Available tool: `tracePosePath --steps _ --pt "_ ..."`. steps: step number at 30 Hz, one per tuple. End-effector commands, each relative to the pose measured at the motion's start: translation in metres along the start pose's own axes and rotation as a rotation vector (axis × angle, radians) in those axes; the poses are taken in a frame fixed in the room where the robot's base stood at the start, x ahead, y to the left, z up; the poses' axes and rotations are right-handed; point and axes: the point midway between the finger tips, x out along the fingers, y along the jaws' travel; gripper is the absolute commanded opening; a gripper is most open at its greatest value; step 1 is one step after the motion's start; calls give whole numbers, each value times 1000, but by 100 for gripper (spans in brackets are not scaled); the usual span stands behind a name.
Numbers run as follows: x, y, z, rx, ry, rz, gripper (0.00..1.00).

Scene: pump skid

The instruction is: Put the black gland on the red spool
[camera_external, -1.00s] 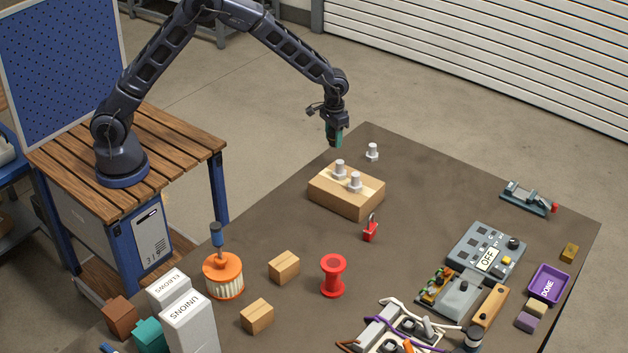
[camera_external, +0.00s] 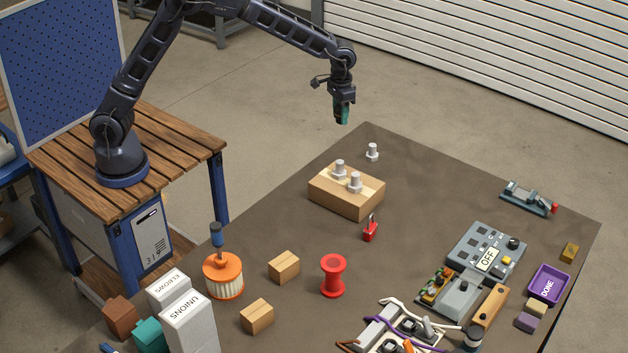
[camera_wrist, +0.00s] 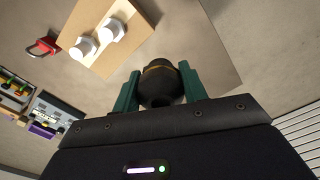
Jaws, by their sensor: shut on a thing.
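My gripper (camera_external: 342,112) hangs in the air above the far corner of the table, with its green fingers pointing down. In the wrist view the fingers of my gripper (camera_wrist: 161,88) are shut on the black gland (camera_wrist: 160,78), a dark rounded piece with a thin brass-coloured band. The gland is hard to make out in the external view. The red spool (camera_external: 333,276) stands upright on the table, nearer the camera and well below my gripper. Its top is bare. The spool is not seen in the wrist view.
A wooden block (camera_external: 346,192) with two pale bolts stands between gripper and spool; another bolt (camera_external: 373,152) stands behind it. A red padlock (camera_external: 371,230) lies near the spool. Small cardboard boxes (camera_external: 284,267), an orange-capped filter (camera_external: 223,276) and wired equipment (camera_external: 400,325) surround the spool.

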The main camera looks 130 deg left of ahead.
Motion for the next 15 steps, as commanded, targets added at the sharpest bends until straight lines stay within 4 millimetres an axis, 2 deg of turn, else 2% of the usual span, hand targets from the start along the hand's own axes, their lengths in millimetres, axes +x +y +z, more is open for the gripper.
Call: tracePosePath --steps 1,3,8,15 --pt "-4 24 3 52 1 1 19" --pt "-10 54 7 128 2 1 19" --pt "-23 121 23 301 1 1 19" --pt "-43 219 59 555 2 0 19"
